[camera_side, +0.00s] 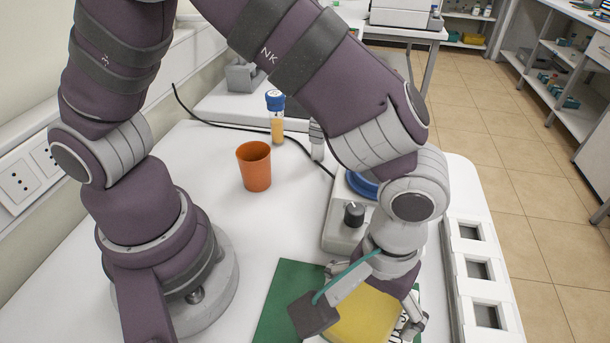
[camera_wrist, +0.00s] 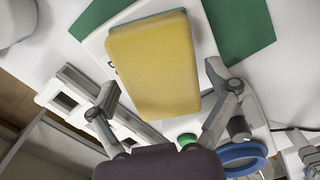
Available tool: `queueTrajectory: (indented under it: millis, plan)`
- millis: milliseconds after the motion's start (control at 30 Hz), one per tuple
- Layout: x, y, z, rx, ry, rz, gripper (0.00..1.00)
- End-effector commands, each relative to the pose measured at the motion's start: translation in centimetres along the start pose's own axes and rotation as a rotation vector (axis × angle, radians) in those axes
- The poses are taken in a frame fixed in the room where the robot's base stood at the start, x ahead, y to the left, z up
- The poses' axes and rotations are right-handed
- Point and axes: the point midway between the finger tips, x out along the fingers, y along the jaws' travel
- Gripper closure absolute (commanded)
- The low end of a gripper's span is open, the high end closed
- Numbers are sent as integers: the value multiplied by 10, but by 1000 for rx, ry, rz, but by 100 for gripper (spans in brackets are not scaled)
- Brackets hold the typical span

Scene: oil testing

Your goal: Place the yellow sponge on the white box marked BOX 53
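The yellow sponge (camera_wrist: 155,60) lies flat on a white surface with dark print, which seems to be the white box (camera_wrist: 98,42); its label is mostly hidden and I cannot read the number. The sponge also shows in the side view (camera_side: 365,312), partly behind my gripper (camera_side: 362,322). In the wrist view my gripper (camera_wrist: 161,84) is open, with one fingertip on each side of the sponge's near part. Small gaps show between the fingertips and the sponge's sides.
A green mat (camera_side: 277,300) lies under the box. A device with a black knob (camera_side: 345,228) and a blue ring (camera_wrist: 243,158) stands close behind. An orange cup (camera_side: 254,168) and a blue-capped bottle (camera_side: 277,125) stand farther back. A white slotted rack (camera_side: 465,255) is at right.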

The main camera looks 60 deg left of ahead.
Motion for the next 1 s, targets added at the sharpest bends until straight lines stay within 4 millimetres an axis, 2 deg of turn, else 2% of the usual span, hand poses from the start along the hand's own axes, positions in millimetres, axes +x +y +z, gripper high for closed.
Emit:
queueTrajectory:
  millis: [333,433,800,1000]
  plan:
    - [-1,0,0,0,0,0,4]
    - [-10,1,0,0,1,5,4]
    - [-102,1,0,0,2,7,4]
    - [-125,-3,-4,4,4,12,4]
